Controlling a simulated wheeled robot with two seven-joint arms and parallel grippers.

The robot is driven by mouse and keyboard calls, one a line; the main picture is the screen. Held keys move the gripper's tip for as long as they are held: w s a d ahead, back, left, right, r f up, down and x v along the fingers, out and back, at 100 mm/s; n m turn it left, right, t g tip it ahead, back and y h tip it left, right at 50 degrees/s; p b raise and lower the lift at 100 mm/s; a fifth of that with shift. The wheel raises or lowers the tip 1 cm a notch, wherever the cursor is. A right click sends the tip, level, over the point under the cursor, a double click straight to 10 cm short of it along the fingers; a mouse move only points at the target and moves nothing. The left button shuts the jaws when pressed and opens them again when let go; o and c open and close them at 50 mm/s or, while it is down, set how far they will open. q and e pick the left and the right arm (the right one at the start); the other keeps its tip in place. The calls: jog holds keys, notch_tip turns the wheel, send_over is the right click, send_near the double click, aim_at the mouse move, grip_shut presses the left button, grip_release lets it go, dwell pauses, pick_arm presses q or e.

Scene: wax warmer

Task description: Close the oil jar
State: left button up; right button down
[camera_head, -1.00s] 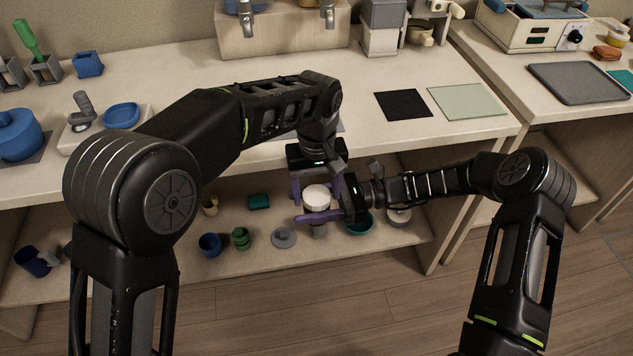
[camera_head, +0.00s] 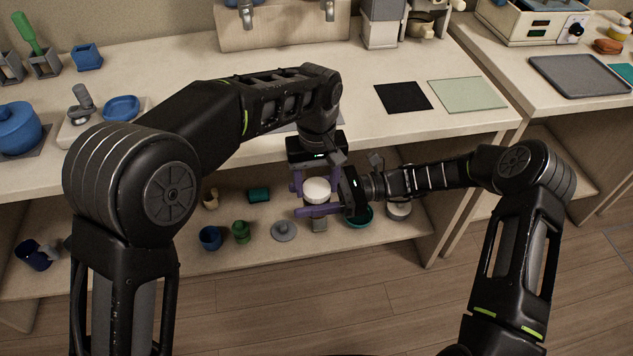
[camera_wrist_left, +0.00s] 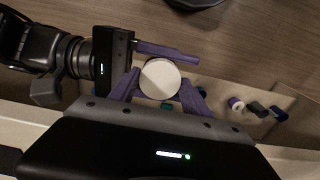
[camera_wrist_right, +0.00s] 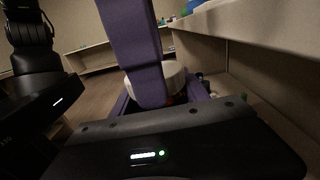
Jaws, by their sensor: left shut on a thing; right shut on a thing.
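A round white lid (camera_head: 317,189) shows between the grippers, in front of the bench edge. It also shows from above in the left wrist view (camera_wrist_left: 160,78) and from the side in the right wrist view (camera_wrist_right: 172,74). My left gripper (camera_head: 318,184) comes down from above, its purple fingers shut on opposite sides of the lid. My right gripper (camera_head: 312,210) comes in from the right, its purple fingers shut around the oil jar just below the lid. The jar's body is almost wholly hidden by fingers, so I cannot tell whether lid and jar touch.
The bench top (camera_head: 380,130) is close behind the grippers. The lower shelf (camera_head: 275,262) holds a blue cup (camera_head: 210,238), a green jar (camera_head: 241,231), a grey lid (camera_head: 284,231) and a teal bowl (camera_head: 358,217). Open floor (camera_head: 330,295) lies in front.

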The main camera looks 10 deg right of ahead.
pick_arm(q)
jog(key=m, duration=0.8)
jog(key=o, duration=1.5)
jog(key=shift+o, duration=0.2)
jog(key=shift+r, duration=2.25)
jog(key=shift+c, duration=0.3)
